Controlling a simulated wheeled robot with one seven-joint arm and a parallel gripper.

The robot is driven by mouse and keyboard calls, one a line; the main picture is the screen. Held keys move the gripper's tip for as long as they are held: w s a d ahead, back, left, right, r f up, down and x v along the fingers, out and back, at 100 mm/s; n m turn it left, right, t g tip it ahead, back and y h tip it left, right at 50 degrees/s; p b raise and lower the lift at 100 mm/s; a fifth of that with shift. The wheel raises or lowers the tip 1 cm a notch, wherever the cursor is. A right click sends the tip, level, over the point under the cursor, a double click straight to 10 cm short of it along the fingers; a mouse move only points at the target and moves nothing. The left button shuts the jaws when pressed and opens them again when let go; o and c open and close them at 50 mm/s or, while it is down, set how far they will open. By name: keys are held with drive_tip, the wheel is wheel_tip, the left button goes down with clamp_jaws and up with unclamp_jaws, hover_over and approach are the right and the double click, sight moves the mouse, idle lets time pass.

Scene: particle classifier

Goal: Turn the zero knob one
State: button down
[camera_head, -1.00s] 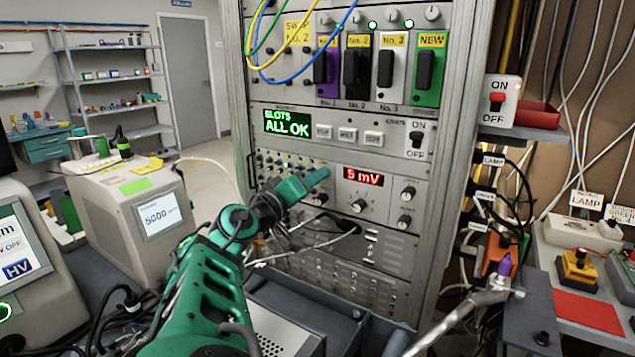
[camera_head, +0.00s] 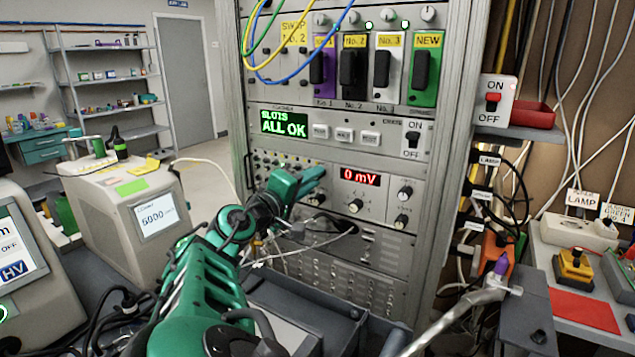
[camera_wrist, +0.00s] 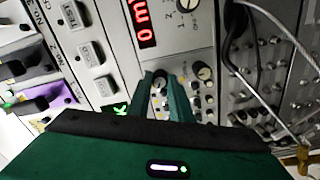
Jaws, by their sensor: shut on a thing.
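My gripper (camera_head: 318,178) reaches the rack panel just left of the red display (camera_head: 360,177), which reads 0 mV. In the wrist view my gripper (camera_wrist: 162,84) has its two green fingers closed around a small round knob (camera_wrist: 160,82), the zero knob. Its label is too small to read. In the head view my gripper and arm hide this knob. A second dark knob (camera_wrist: 203,72) sits just beside the fingers, apart from them. The red display (camera_wrist: 144,22) shows rotated in the wrist view.
A larger knob (camera_head: 356,205) is below the display, with two knobs (camera_head: 404,193) to its right. Cables (camera_head: 325,232) hang close below my gripper. A green display above reads "SLOTS ALL OK" (camera_head: 284,123). Small sockets crowd the panel at left.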

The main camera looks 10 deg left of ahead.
drive_tip(key=shift+s+a+f, duration=0.1)
drive_tip(key=shift+a+f, duration=0.05)
drive_tip(key=shift+a, duration=0.1)
drive_tip(key=c, duration=1.6)
unclamp_jaws()
drive_tip(key=shift+d, duration=0.1)
drive_tip(key=shift+s, duration=0.1)
drive_tip(key=v, duration=1)
drive_tip(key=shift+s, duration=0.2)
